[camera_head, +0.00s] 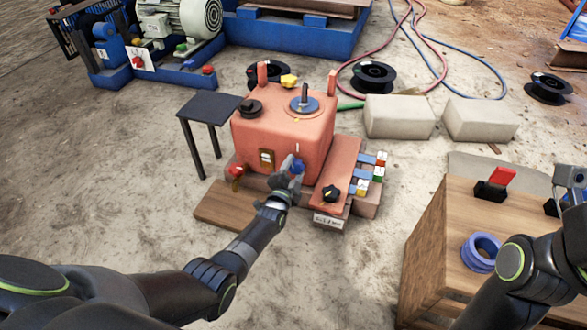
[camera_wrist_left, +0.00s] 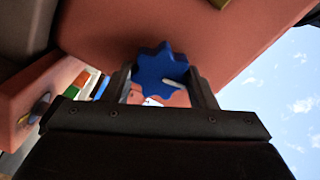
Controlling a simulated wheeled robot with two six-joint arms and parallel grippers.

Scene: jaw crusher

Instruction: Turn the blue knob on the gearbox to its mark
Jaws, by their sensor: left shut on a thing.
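The gearbox (camera_head: 280,138) is a salmon-red housing in the middle of the head view. The blue knob (camera_head: 299,166) sits low on its front face, with a short white line on the housing just above it. My left gripper (camera_head: 292,170) is at the knob, shut on it, and partly covers it. In the left wrist view the lobed blue knob (camera_wrist_left: 160,64) sits between the two dark fingers, with a white pointer line on its face towards the lower right. My right gripper (camera_head: 570,180) is at the right edge, apart from the gearbox; its jaws are unclear.
A black knob (camera_head: 331,193) and coloured blocks are right of the blue knob; a red knob (camera_head: 236,171) is left. A dark side table (camera_head: 210,107) stands left. A wooden crate (camera_head: 425,240) with blue rings (camera_head: 481,252) is at right. Pale blocks (camera_head: 399,117) lie behind.

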